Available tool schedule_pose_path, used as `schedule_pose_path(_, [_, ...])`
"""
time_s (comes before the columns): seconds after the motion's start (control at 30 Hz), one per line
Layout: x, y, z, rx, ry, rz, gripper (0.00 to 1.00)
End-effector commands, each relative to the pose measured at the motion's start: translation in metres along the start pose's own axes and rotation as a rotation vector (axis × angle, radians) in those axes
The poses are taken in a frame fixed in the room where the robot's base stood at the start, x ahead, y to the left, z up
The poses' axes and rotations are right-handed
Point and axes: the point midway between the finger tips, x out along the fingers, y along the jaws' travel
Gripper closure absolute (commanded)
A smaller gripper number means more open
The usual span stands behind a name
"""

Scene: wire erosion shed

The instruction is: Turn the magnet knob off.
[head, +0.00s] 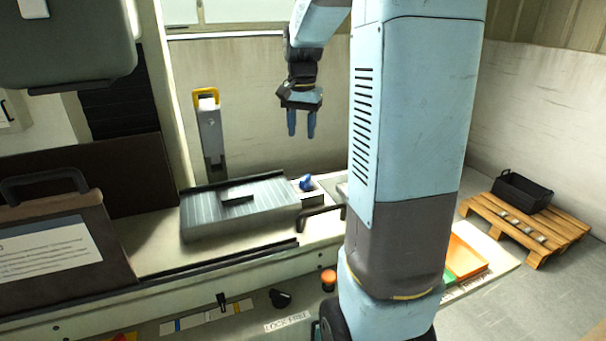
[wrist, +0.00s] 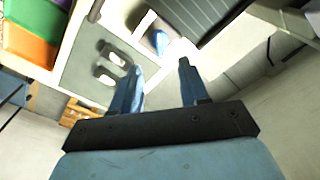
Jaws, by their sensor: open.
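The magnet knob (head: 305,182) is small and blue and sits at the right end of a grey ribbed magnetic block (head: 215,222) on the bench. A dark bar (head: 237,198) lies on top of the block. My gripper (head: 301,124) hangs above the knob in the head view, fingers pointing down, open and empty, clear of it. In the wrist view, the blue knob (wrist: 161,41) shows beyond the gap between the open fingertips (wrist: 160,71), with the ribbed block (wrist: 205,12) beside it. The knob's setting is too small to read.
A yellow-topped grey post (head: 210,130) stands behind the block. A dark handle (head: 320,211) projects at the bench front. Orange and green trays (head: 468,256) lie right of my arm. A pallet (head: 550,228) with a black crate (head: 522,191) stands far right.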

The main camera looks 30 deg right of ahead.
Motion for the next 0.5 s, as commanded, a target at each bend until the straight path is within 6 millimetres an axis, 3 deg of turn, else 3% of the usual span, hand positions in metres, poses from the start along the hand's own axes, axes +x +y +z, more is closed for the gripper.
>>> schedule_pose_path(0.2, [0.02,0.0,-0.029,0.083,-0.039,0.026,0.55])
schedule_pose_path(0.5, [0.038,0.001,-0.034,0.1,-0.047,0.032,0.55])
